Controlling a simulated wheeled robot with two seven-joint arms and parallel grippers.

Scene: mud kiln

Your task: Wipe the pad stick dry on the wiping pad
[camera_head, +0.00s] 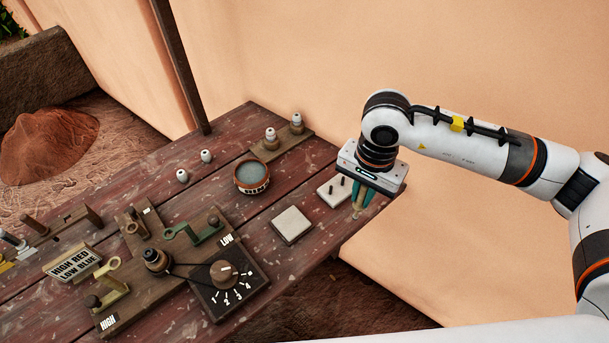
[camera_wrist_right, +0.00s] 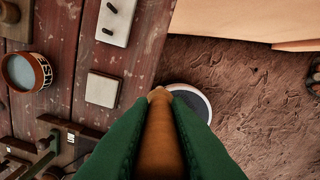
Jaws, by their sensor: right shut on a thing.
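My right gripper (camera_head: 362,200) has green fingers and is shut on the pad stick (camera_head: 357,212), above the right edge of the table. In the right wrist view the pad stick (camera_wrist_right: 159,130) is a tan, tapered piece between the green fingers; much of it is hidden by them. A pale square pad (camera_head: 291,225), which looks like the wiping pad, lies flat on the table, left of the gripper in the head view. It also shows in the right wrist view (camera_wrist_right: 103,89), apart from the stick. My left gripper is not in view.
A white block with dark pegs (camera_head: 331,190) lies close beside the gripper. A round bowl of bluish liquid (camera_head: 251,178), a wooden board with two white pieces (camera_head: 282,143) and a dial box (camera_head: 226,285) stand further left. The table edge drops to bare ground.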

